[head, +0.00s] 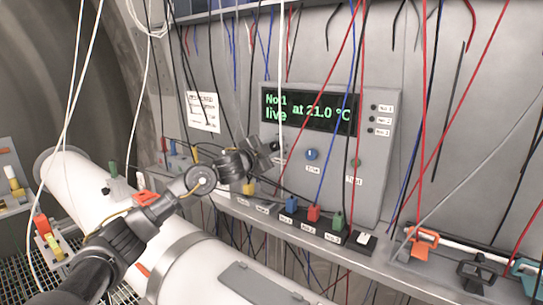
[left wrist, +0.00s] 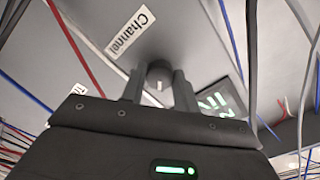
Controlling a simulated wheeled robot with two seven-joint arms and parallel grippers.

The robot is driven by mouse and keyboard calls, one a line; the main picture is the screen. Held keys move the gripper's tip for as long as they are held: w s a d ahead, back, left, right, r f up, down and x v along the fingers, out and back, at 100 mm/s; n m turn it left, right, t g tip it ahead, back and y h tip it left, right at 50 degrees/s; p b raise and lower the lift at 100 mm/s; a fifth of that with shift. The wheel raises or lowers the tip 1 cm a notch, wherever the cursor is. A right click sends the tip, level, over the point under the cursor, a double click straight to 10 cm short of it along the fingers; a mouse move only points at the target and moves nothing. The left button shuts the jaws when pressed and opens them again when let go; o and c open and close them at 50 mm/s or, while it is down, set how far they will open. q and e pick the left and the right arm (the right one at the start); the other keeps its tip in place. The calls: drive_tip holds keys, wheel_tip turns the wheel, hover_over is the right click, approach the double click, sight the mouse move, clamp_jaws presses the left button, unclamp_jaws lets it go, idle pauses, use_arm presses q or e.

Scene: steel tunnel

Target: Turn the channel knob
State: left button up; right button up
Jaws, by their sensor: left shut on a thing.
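The channel knob (left wrist: 160,76) is a small grey round knob with a white mark, in the left wrist view below a "Channel" label (left wrist: 131,32). It sits on the front of a grey panel unit (head: 378,150) in the head view, where my gripper hides it. My left gripper (head: 274,148) is at the left part of this unit, below the display. In the left wrist view the fingers of my left gripper (left wrist: 159,88) are shut on the knob, one on each side. The green display (head: 310,110) reads "No.1 live at 21.0 °C". My right gripper is not in view.
Several coloured plugs stand on the ledge (head: 345,247) below. Many thin wires hang across the panel. A white pipe (head: 205,262) runs in front.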

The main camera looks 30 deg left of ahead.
use_arm(q)
drive_tip(key=m+b, duration=0.2)
drive_tip(key=m, duration=0.1)
drive_tip(key=shift+f+m, duration=0.15)
drive_tip(key=shift+m, duration=0.25)
drive_tip(key=m+b, duration=0.3)
drive_tip(key=m, duration=0.1)
drive_tip(key=shift+m+b, duration=0.3)
drive_tip(key=m+b, duration=0.2)
drive_tip(key=m, duration=0.2)
drive_tip(key=shift+m+b, duration=0.9)
drive_tip(key=shift+m, duration=0.6)
drive_tip(key=o, duration=1)
drive_tip(key=shift+c, duration=0.2)
